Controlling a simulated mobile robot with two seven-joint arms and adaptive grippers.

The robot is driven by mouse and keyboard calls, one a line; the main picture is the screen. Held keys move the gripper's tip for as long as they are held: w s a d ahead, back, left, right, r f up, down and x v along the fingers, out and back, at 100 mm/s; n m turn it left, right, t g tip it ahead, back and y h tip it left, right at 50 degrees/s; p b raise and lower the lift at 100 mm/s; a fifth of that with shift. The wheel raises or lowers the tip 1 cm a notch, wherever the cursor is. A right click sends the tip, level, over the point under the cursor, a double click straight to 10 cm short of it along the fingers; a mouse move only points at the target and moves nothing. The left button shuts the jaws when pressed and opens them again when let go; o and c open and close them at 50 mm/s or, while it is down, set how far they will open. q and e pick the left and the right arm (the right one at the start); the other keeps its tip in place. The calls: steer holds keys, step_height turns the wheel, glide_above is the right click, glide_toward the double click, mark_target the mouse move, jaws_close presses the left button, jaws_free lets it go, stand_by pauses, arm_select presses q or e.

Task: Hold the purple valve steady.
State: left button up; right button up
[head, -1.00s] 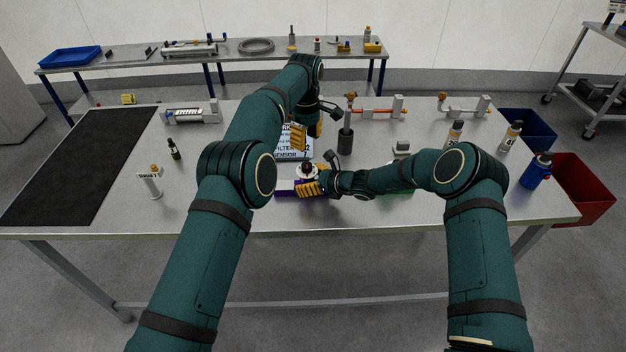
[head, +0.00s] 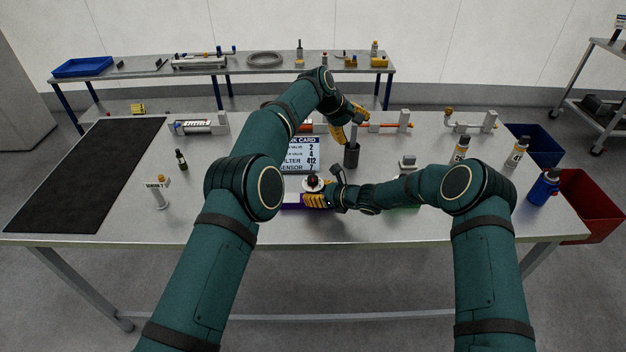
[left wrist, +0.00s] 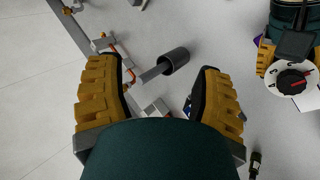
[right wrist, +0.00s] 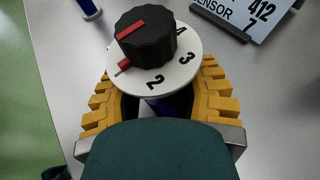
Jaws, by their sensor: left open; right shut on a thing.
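The purple valve carries a white numbered dial (right wrist: 185,68) and a black knob (right wrist: 146,38) with a red bar. In the head view its dial and knob (head: 313,183) rise above a purple base (head: 292,202). My right gripper (head: 318,201) is shut around the purple body just below the dial, with fingers on both sides in the right wrist view. The fingers hide most of the body. The valve also shows in the left wrist view (left wrist: 290,82). My left gripper (head: 347,122) is open and empty, behind the valve and above the table.
A dark upright cylinder (head: 352,156) stands near my left gripper; it also shows between and beyond the open fingers (left wrist: 175,61). A task card (head: 300,155) stands behind the valve. Bottles (head: 460,149) are at right, a black mat (head: 85,175) at left. The front table strip is clear.

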arm_select(q)
steer(key=w+d+r+m+t+h, duration=0.1)
steer(key=w+d+r+t+h, duration=0.25)
steer(key=w+r+t, duration=0.65)
steer(key=w+a+r+n+t+y, duration=0.25)
steer(key=a+n+y, duration=0.35)
steer(key=a+y, duration=0.55)
steer(key=m+g+h, duration=0.1)
steer(key=m+g, duration=0.6)
steer(key=g, duration=0.9)
glide_toward(313, 178)
steer(key=shift+n, duration=0.3)
step_height(313, 178, down, 10)
steer(key=shift+w+a+f, duration=0.1)
steer(key=shift+a, duration=0.05)
